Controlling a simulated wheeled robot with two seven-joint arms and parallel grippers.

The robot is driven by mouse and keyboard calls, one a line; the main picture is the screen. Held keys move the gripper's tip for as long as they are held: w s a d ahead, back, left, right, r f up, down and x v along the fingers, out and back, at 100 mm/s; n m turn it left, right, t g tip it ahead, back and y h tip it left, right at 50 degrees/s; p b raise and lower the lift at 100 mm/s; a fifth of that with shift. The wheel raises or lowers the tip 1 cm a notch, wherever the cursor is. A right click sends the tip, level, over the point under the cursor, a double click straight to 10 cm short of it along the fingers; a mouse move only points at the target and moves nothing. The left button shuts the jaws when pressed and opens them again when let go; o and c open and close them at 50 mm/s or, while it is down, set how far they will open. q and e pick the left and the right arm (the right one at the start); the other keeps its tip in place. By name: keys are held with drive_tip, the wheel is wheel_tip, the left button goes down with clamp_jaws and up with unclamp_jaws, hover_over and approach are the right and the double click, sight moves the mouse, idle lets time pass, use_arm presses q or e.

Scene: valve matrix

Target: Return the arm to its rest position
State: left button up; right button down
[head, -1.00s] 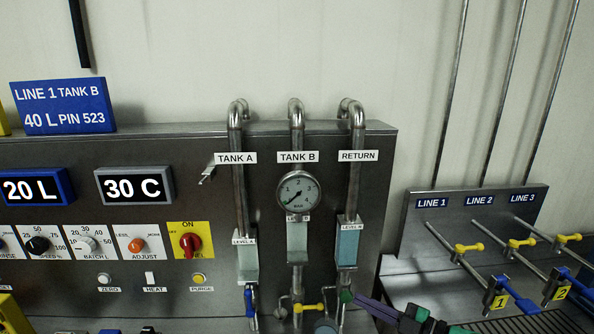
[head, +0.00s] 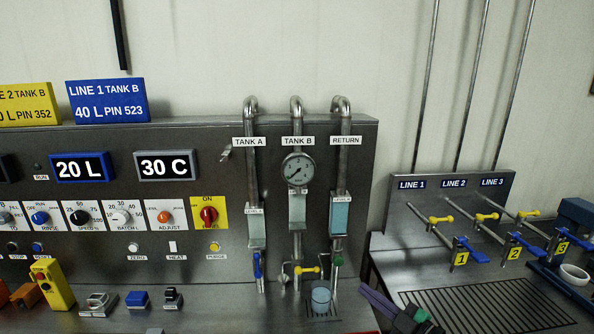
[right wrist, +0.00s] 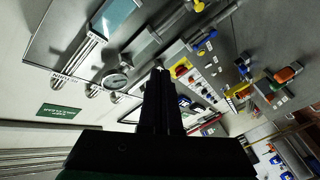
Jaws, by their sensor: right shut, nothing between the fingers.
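My right gripper (head: 366,289) shows at the bottom of the head view, right of the RETURN pipe (head: 342,170). Its purple fingers point up and left, with green parts behind them. It is shut, and I see nothing held. In the right wrist view its dark fingers (right wrist: 160,85) lie together, with the panel's pipes and controls beyond them. My left gripper is not in view.
The steel control panel (head: 100,225) fills the left and centre, with a glass (head: 321,297) below the RETURN pipe. On the right, the line valves (head: 480,217) with yellow handles stand over a drain grate (head: 480,305).

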drive_tip(key=s+d+f+m+g+h, duration=0.2)
drive_tip(key=s+d+f+m+h, duration=0.5)
drive_tip(key=m+h, duration=0.45)
drive_tip(key=s+f+m+g+y, duration=0.1)
drive_tip(key=s+f+g, duration=0.4)
drive_tip(key=s, duration=0.4)
drive_tip(key=s+f+m+g+y, duration=0.1)
drive_tip(key=s+f+g, duration=0.3)
drive_tip(key=s, duration=0.4)
wheel_tip(320, 180, down, 29)
drive_tip(key=s+g+b, duration=0.2)
drive_tip(key=b, duration=0.4)
use_arm(q)
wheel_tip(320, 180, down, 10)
drive_tip(key=b, duration=0.4)
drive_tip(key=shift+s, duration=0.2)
use_arm(e)
drive_tip(key=s+d+f, duration=0.2)
drive_tip(key=s+f, duration=1.5)
drive_tip(key=f, duration=0.1)
drive_tip(key=shift+d+f+g+h, duration=0.25)
drive_tip(key=shift+f+g+h, duration=0.15)
drive_tip(key=shift+h, duration=0.05)
